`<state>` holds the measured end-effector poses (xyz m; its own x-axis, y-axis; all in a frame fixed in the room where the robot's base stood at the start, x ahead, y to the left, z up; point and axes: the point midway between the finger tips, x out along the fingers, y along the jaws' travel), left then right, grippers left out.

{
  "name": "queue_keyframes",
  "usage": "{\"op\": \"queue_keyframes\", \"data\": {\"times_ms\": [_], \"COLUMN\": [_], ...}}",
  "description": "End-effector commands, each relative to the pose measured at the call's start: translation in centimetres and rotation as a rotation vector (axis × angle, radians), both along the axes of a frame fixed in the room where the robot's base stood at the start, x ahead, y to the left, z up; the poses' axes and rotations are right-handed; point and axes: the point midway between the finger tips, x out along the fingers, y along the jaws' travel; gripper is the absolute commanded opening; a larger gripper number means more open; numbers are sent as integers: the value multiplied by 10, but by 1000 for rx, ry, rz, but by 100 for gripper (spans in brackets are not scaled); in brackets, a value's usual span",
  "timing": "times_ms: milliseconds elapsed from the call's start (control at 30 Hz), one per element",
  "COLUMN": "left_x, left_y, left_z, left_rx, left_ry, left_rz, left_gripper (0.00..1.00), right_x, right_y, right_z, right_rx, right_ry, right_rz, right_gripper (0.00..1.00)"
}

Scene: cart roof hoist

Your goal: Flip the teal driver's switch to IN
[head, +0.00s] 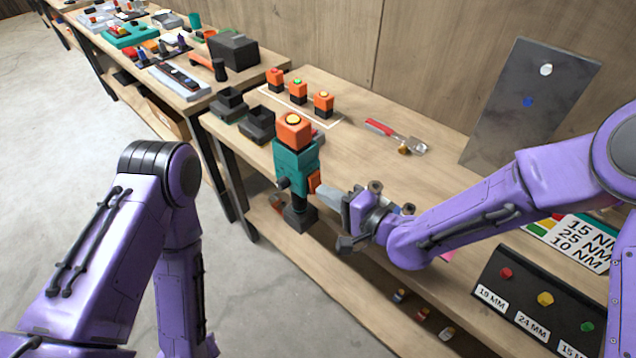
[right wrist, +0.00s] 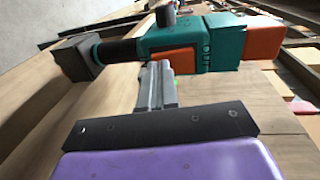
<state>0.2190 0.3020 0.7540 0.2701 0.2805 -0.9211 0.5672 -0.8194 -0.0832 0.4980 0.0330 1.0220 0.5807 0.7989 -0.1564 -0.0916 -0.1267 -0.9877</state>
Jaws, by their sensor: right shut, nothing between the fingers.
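The teal driver (head: 292,158) is upright near the bench's front edge, with an orange block (head: 294,128) bearing a yellow button on top and a black end (head: 300,217) below. In the right wrist view the driver (right wrist: 185,38) lies across the top, with an orange side piece (right wrist: 170,60). A dark stub (head: 283,183) sticks out on its other side. I cannot make out the switch or its setting. My right gripper (head: 325,193) is shut and empty, its tips (right wrist: 155,68) close beside the orange side piece; contact is unclear. My left gripper is out of view.
Three orange blocks (head: 298,92) with coloured buttons stand behind the driver, beside black holders (head: 257,123). A red-handled tool (head: 395,135) lies farther right. A dark upright panel (head: 528,98) and a labelled rack (head: 540,300) are at right.

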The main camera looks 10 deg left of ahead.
Motion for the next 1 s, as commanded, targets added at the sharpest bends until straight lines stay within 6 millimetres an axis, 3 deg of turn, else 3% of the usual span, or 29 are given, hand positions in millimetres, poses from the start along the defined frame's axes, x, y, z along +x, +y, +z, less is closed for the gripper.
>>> {"op": "queue_keyframes", "data": {"times_ms": [500,1000], "left_x": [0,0], "left_y": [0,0], "left_z": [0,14], "left_rx": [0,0], "left_ry": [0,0], "left_rz": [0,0], "left_gripper": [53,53], "right_x": [2,-24], "right_y": [3,-34], "right_z": [0,8], "right_rx": [0,0], "right_ry": [0,1], "right_rz": [0,-1], "right_gripper": [0,0]}}
